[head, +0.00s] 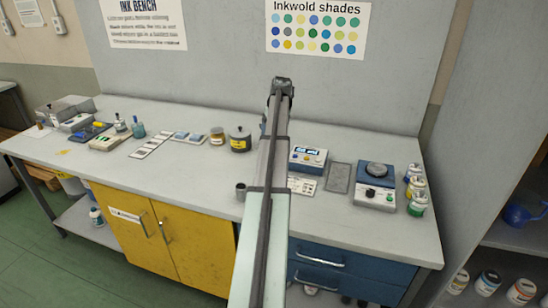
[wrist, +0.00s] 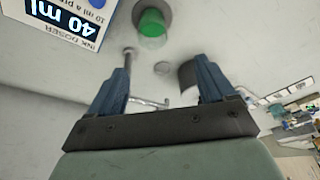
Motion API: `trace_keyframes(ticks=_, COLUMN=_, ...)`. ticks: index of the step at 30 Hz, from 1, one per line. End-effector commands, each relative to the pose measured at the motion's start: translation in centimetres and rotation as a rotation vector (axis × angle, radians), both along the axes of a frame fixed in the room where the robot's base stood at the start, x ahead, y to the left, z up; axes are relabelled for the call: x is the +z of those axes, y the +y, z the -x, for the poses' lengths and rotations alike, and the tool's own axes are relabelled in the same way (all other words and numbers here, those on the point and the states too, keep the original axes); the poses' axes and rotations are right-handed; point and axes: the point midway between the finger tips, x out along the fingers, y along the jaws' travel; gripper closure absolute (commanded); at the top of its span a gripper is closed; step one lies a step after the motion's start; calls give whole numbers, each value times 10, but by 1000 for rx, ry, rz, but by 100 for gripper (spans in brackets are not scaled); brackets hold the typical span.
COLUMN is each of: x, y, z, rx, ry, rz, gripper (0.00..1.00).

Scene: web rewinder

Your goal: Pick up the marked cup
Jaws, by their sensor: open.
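A small grey cup-like cylinder (head: 241,190) stands near the bench's front edge, just left of my arm in the head view. No mark can be made out on it, so I cannot tell if it is the marked cup. In the wrist view my gripper (wrist: 160,72) is open, its two blue fingers wide apart. No object is held between them. A dark curved piece (wrist: 188,77) shows beside the right finger; I cannot tell what it is. In the head view my arm hides the gripper.
A blue-white device with a round dark top (head: 376,180) and several jars (head: 416,190) stand right.

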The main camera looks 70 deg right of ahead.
Motion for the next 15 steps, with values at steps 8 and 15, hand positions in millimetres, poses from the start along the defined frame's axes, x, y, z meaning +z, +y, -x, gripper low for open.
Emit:
trace_keyframes(ticks=8, x=-21, y=-7, z=6, rx=-15, ry=3, rz=-3, gripper=17)
trace_keyframes(ticks=15, x=-61, y=-15, z=-2, rx=-15, ry=4, rz=-3, gripper=17)
